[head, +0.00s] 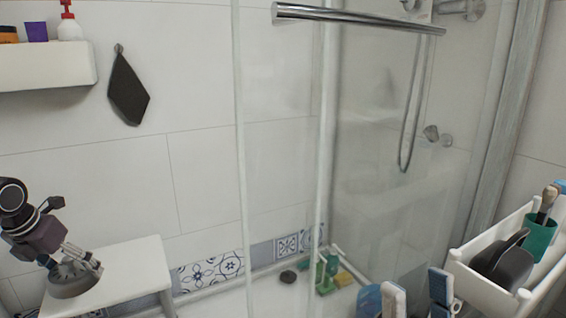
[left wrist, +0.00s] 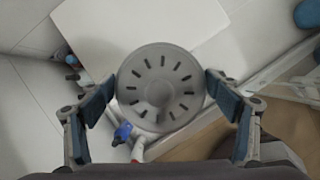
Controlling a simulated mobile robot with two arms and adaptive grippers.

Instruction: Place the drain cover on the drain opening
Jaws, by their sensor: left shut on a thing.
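The drain cover (head: 72,284) is a round grey disc with slots, seen low at the left in the head view. In the left wrist view the drain cover (left wrist: 160,70) sits between the two blue-padded fingers of my left gripper (left wrist: 160,90), which is shut on its rim. In the head view my left gripper (head: 76,262) holds it over the white stool; I cannot tell whether it touches the top. A dark round spot (head: 288,276) lies on the shower floor; I cannot tell whether it is the drain opening. My right gripper (head: 418,300) shows two separated fingertips at the bottom, open and empty.
The white stool (head: 140,262) stands at the left. A glass shower panel (head: 280,150) with a metal bar (head: 360,18) rises in the middle. Green and yellow items (head: 326,270) are in the shower corner. A white cart (head: 470,284) holds dark items and a green cup (head: 538,236) at right.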

